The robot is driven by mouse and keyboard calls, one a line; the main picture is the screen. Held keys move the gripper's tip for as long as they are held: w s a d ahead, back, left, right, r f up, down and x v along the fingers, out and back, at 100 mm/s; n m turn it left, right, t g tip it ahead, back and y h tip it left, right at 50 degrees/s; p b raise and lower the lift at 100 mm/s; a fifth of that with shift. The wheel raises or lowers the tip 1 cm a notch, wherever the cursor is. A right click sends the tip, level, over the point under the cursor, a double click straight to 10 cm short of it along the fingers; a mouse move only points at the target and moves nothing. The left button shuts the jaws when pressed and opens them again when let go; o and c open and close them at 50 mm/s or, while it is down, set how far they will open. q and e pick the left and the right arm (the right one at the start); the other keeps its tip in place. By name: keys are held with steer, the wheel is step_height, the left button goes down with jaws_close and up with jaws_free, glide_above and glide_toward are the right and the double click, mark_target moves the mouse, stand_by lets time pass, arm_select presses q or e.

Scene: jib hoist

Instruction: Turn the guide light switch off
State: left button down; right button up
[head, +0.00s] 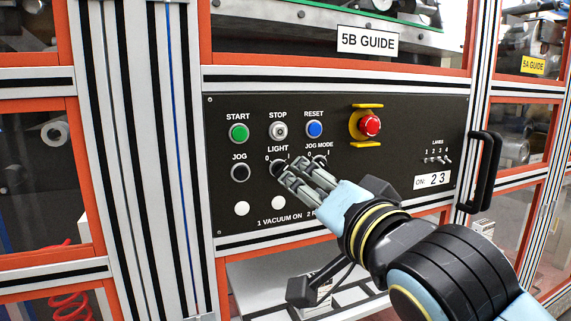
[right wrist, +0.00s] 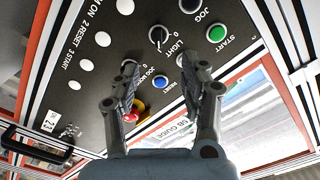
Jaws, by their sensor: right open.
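The guide light switch, a round black knob under the word LIGHT, sits on the black control panel (head: 225,200). In the head view the light switch (head: 277,168) is partly covered by my right gripper (head: 292,172), whose fingertips are just in front of it. In the right wrist view the light switch (right wrist: 158,36) shows whole, beyond the fingertips and a little to the left of the middle. My right gripper (right wrist: 163,76) is open, with nothing between its fingers. I cannot tell clearly which mark the knob points to. My left gripper is not in view.
The jog mode switch (head: 320,161) is close beside the right fingers. Green start (head: 238,133), stop (head: 278,131) and blue reset (head: 315,130) buttons sit above. A red emergency stop (head: 369,125) is at the upper right. A black handle (head: 487,172) sticks out at the right.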

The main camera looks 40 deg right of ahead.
mark_target(284, 170)
steer(key=p+x, duration=0.2)
steer(key=x, duration=0.7)
steer(key=shift+w+d+f, duration=0.1)
steer(key=shift+w+d, duration=0.1)
steer(key=shift+d, duration=0.05)
jaws_close()
